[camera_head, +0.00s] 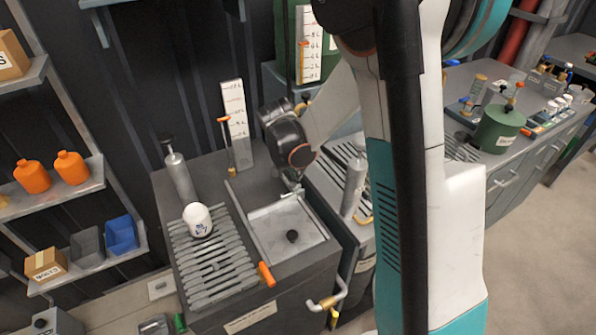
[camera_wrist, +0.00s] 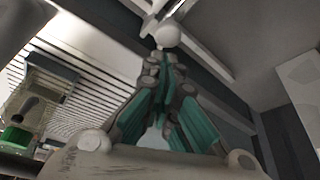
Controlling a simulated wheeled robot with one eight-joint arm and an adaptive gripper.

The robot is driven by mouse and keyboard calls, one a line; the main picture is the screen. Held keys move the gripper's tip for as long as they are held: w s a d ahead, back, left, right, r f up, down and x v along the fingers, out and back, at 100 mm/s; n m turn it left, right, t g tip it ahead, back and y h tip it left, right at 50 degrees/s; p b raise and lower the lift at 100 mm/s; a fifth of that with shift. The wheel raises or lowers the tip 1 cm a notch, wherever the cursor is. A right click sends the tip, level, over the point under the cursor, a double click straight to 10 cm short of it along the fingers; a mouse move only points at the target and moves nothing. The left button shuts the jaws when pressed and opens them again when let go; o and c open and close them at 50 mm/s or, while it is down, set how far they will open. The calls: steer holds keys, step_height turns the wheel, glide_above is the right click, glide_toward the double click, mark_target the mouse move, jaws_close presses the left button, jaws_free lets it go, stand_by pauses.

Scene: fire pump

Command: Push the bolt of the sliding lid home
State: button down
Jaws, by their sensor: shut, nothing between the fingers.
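My gripper (camera_head: 291,184) is over the lid's far edge, small and partly hidden by my arm. In the wrist view my gripper (camera_wrist: 164,62) is shut and empty, its fingers together. A pale round knob (camera_wrist: 168,34) shows right at the fingertips, by a light metal rail; it looks like the bolt's knob. I cannot tell whether the fingers touch it. The bolt's shaft and its catch are not clear.
A slatted rack (camera_head: 215,262) with a white jar (camera_head: 197,220) lies left of the lid. An orange handle (camera_head: 266,274) is at the lid's near left corner. A grey cylinder (camera_head: 355,185) stands to the right. A white scale board (camera_head: 235,124) stands behind.

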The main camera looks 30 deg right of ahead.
step_height(320, 180, up, 10)
steer(key=p, duration=0.3)
steer(key=shift+a, duration=0.1)
stand_by(0.6)
steer(key=s+a+r+n+t+y, duration=0.1)
steer(key=s+a+r+n, duration=0.2)
steer(key=s, duration=0.4)
steer(key=s+a+r+n+t+y, duration=0.1)
steer(key=s+a+r+n+t, duration=0.1)
steer(key=s+n, duration=0.3)
steer(key=s+a+r+n+t+y, duration=0.1)
steer(key=s+a+r+n, duration=0.3)
steer(key=s, duration=0.6)
steer(key=shift+a+r+t, duration=0.55)
steer(key=shift+r+t, duration=0.05)
steer(key=shift+s, duration=0.1)
